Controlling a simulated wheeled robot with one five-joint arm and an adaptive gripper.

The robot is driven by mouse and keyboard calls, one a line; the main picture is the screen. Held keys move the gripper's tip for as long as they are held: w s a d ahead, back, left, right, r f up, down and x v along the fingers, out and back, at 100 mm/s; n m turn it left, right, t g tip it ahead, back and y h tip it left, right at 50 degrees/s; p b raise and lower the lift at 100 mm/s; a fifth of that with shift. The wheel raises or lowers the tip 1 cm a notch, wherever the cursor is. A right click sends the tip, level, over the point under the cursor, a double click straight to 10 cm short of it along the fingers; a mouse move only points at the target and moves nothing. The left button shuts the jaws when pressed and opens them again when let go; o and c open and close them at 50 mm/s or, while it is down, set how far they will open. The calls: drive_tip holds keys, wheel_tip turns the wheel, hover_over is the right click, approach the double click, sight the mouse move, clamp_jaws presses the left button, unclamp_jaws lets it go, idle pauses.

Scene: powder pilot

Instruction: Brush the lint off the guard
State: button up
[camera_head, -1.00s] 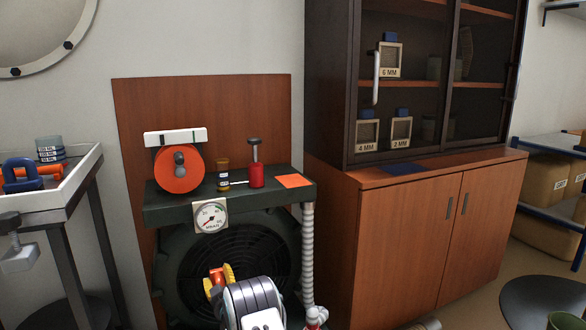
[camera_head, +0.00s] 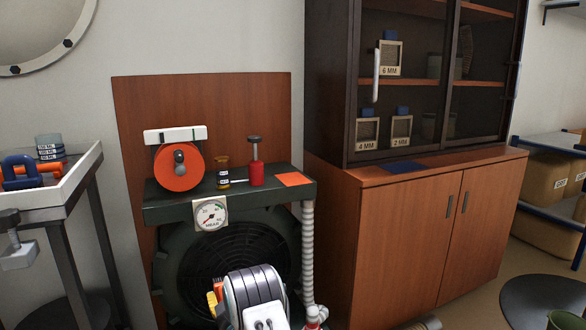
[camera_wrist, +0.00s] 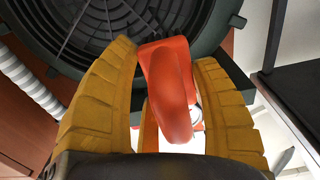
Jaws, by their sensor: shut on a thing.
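The guard (camera_head: 235,240) is a round black ringed grille in a dark green housing, low at the centre left of the head view. It also shows at the top left of the wrist view (camera_wrist: 85,28). I cannot make out lint on it. My gripper (camera_wrist: 167,62) has yellow ribbed fingers shut on an orange-red handle (camera_wrist: 170,88), which shows between them in the wrist view. The handle's far end and any bristles are hidden. In the head view my gripper (camera_head: 213,297) is low in front of the guard, mostly hidden by my own arm. Contact with the guard cannot be told.
A dark green shelf (camera_head: 160,214) above the guard bears an orange reel (camera_head: 167,172), a small brown bottle (camera_head: 223,176) and a red plunger can (camera_head: 256,173). A gauge (camera_head: 211,215) hangs on its front. A ribbed hose (camera_head: 308,255) runs down at the right.

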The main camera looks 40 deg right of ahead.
drive_tip(key=shift+s, duration=0.15)
drive_tip(key=shift+b+v, duration=0.3)
drive_tip(key=shift+v, duration=1.05)
